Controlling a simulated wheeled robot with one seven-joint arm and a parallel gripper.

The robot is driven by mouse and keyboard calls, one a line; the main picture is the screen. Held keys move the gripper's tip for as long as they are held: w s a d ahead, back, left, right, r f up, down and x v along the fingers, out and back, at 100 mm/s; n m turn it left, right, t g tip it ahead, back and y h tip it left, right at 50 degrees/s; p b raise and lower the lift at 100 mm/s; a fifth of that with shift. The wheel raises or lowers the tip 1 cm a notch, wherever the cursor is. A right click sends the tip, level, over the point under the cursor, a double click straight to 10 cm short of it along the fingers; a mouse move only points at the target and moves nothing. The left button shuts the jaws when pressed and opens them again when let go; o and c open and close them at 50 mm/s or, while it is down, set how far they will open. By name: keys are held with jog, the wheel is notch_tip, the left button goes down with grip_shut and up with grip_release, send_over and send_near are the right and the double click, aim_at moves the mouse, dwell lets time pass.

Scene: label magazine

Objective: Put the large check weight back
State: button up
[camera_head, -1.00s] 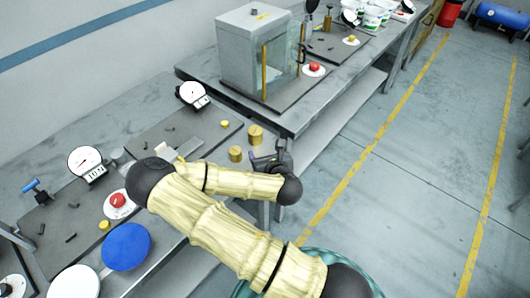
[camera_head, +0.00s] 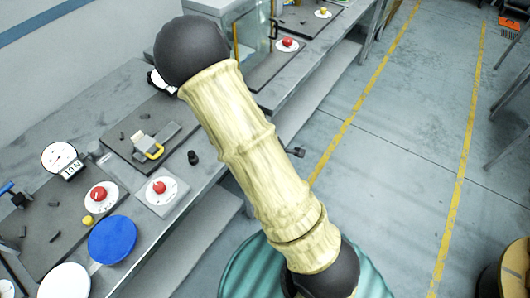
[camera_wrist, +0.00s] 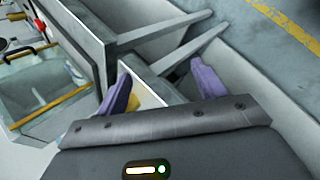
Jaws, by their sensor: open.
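No check weight is clearly visible now. The part of the bench where two brass cylinders stood in the earlier head view is covered by my pale, black-jointed arm. In the wrist view my gripper (camera_wrist: 160,82) is open, its two purple fingers spread apart. I see nothing held between them; a pale, yellowish surface shows behind the gap, and I cannot tell what it is. In the head view the fingers are not clearly visible.
A black knob-like piece (camera_head: 192,157) stands near the bench edge, by a red button (camera_head: 158,187) on a grey box. A dark plate (camera_head: 128,148) carries a fixture with a yellow handle. A glass-fronted cabinet (camera_wrist: 55,80) fills the wrist view's left. The floor aisle (camera_head: 385,150) is clear.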

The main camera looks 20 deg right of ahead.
jog(key=s+a+r+m+g+y, duration=0.1)
jog(key=s+a+r+m+g, duration=0.1)
jog(key=s+r+m, duration=0.3)
jog(key=s+a+r+m+g+y, duration=0.2)
jog(key=s+a+r+m, duration=0.1)
jog(key=s+r+m, duration=0.3)
notch_tip(320, 180, up, 3)
jog(key=m, duration=0.3)
jog(key=shift+s+a+f+m+g, duration=0.2)
jog(key=shift+a+m+g, duration=0.1)
jog(key=shift+m, duration=0.1)
